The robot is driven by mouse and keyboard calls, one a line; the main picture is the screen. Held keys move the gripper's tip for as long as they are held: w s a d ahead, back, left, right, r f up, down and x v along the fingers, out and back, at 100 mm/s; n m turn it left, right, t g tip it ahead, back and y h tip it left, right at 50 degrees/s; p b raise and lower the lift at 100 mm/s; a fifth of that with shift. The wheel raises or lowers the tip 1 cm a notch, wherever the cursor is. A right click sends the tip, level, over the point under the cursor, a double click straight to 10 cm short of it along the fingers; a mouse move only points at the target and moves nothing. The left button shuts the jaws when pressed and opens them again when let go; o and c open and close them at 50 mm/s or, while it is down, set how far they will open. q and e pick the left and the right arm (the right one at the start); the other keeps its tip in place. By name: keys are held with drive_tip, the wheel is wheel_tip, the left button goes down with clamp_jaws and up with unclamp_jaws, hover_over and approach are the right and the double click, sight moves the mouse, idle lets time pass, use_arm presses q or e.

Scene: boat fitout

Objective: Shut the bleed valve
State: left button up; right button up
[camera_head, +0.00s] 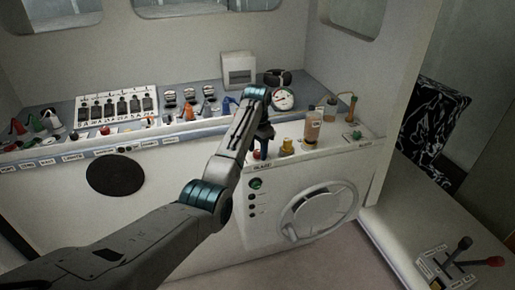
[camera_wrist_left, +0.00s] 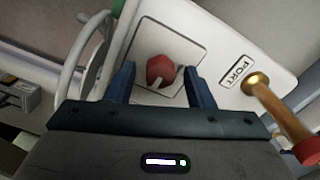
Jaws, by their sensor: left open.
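My left gripper (camera_head: 262,142) hangs over the left end of the white counter unit, pointing down, close to a red knob (camera_head: 257,155). In the left wrist view my left gripper (camera_wrist_left: 160,85) is open, with a red knob (camera_wrist_left: 160,71) with a pale mark lying between its blue fingers. The knob sits on a square pale plate, and I see no grip on it. A label reading PORT (camera_wrist_left: 235,72) is beside it. I cannot tell from the labels which fitting is the bleed valve. My right gripper does not show.
A brass fitting with a wooden handle (camera_wrist_left: 275,105) stands beside the fingers. Yellow fittings (camera_head: 287,146), a bottle (camera_head: 313,125) and a gauge (camera_head: 283,98) crowd the counter. Levers (camera_head: 465,258) are at lower right.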

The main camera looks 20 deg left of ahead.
use_arm(q)
drive_tip(key=shift+c, duration=1)
drive_tip(key=c, duration=0.8)
